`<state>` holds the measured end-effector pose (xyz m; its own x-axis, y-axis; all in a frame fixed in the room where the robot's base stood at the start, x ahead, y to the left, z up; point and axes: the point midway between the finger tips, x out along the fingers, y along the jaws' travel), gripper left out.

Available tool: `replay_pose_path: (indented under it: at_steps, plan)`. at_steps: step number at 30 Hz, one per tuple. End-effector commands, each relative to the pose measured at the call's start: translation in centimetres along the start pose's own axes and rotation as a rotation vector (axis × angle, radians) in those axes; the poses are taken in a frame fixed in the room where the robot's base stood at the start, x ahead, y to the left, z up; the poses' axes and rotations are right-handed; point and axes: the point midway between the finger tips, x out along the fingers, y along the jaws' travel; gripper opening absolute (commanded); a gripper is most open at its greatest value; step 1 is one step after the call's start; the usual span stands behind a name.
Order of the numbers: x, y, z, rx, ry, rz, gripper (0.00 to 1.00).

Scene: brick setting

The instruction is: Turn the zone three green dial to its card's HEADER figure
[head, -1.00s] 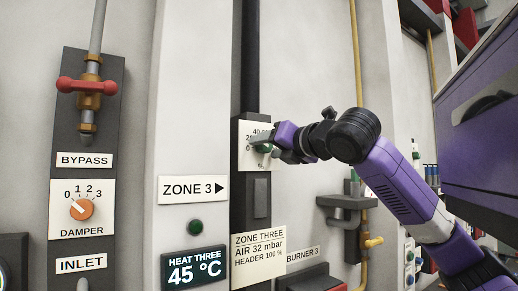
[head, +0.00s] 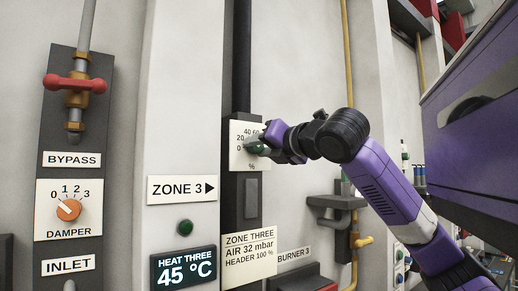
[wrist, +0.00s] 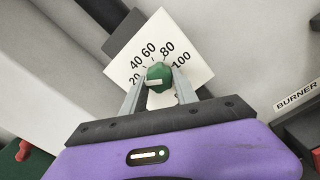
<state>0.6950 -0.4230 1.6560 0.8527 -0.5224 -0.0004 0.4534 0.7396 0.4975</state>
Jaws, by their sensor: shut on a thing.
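The zone three green dial (head: 253,148) sits on a white scale plate marked in percent. In the wrist view the green dial (wrist: 160,73) has a white mark on its left side, toward the low figures near 20; its exact reading is unclear. The figures 20, 40, 60, 80 and 100 show there. My gripper (head: 257,146) is at the dial; in the wrist view its fingers (wrist: 159,88) are shut on it, one each side. The zone three card (head: 250,258) below reads AIR 32 mbar, HEADER 100 %.
At left are an orange damper dial (head: 69,210) and a red bypass handle (head: 79,82). A ZONE 3 sign (head: 182,189), a green button (head: 186,227) and a 45 °C display (head: 183,267) stand left of the card. A grey bracket (head: 338,202) juts out at right.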

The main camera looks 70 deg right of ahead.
Motion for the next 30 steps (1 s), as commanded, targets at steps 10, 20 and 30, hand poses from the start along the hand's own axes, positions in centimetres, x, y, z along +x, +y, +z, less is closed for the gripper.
replay_pose_path:
  at_steps: [10,20,30]
  plan:
    - [0.0,0.14,-0.17,0.283,0.001,0.003,0.0]
    - [0.02,0.2,-0.11,0.598,0.002,0.001,0.0]
    - [0.0,0.28,-0.03,0.921,0.003,0.0,0.0]
